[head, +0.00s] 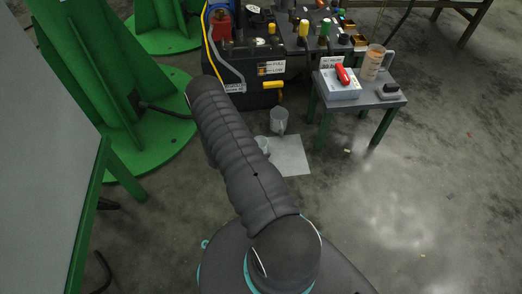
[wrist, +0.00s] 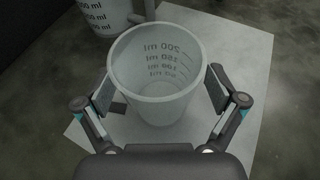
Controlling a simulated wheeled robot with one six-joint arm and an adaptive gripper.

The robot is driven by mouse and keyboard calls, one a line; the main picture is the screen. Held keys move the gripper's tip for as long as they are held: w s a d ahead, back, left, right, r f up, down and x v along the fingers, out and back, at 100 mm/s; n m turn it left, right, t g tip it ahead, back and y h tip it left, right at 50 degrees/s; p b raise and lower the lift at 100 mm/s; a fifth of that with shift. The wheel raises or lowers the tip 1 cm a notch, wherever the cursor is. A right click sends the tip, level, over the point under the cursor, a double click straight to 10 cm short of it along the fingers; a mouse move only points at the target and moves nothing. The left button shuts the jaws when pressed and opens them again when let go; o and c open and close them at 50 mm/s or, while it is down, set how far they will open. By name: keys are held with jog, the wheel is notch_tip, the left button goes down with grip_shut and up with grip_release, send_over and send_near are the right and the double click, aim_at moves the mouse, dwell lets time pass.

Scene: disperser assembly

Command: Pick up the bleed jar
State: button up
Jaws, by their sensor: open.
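A pale translucent jar (wrist: 150,112) with ml markings, up to 200 ml, stands upright on a white sheet in the wrist view; I take it for the bleed jar. My open gripper (wrist: 160,90) has one finger on each side of it; I cannot tell whether they touch it. In the head view only a small part of this jar (head: 263,145) shows beside my arm, and my gripper is hidden.
A larger ml-marked jug (wrist: 102,14) with a handle stands close behind the jar, also in the head view (head: 279,121). The white sheet (head: 293,158) lies on the floor. A small green-legged table (head: 358,105) stands right, a black cabinet (head: 240,97) behind.

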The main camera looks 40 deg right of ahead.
jog(key=c, duration=1.2)
jog(key=shift+r, duration=0.15)
jog(key=shift+c, duration=0.2)
